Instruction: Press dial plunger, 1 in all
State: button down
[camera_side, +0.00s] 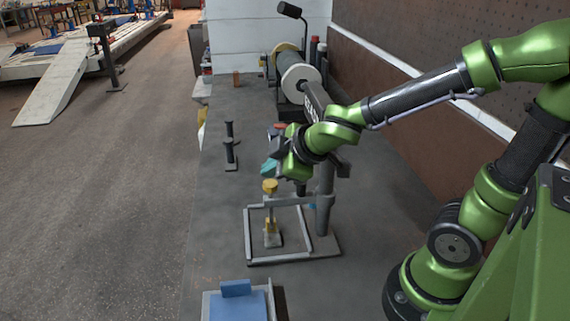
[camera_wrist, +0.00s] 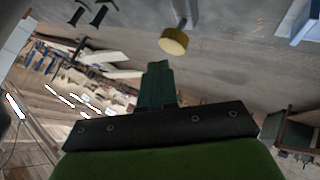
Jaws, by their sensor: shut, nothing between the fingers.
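The dial plunger has a round yellow cap (camera_side: 270,186) on top of a post on the frame stand (camera_side: 249,240) in the side view. In the wrist view the yellow cap (camera_wrist: 173,41) shows just beyond the fingertips, with a grey shaft behind it. My gripper (camera_side: 270,167) is shut and empty, with teal fingers, above the cap and close to it in the side view. In the wrist view the shut fingers (camera_wrist: 157,68) point towards the cap, with a visible gap between them. The lower part of the plunger has a yellow and grey piece (camera_side: 271,233) inside the frame.
A blue block (camera_side: 236,289) sits in a tray at the front of the bench. Black upright pegs (camera_side: 230,150) stand left of my gripper. A thick grey post (camera_side: 324,205) rises at the frame's right side. The bench left of the frame is clear.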

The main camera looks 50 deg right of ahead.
aim_at(267, 183)
jog(key=shift+f, duration=0.15)
jog(key=shift+f, duration=0.3)
jog(key=shift+f, duration=1.25)
dwell(1.1)
jog(key=shift+r, duration=0.15)
jog(key=shift+a+r, duration=0.1)
jog(key=shift+r, duration=1.45)
jog(key=shift+r, duration=2.5)
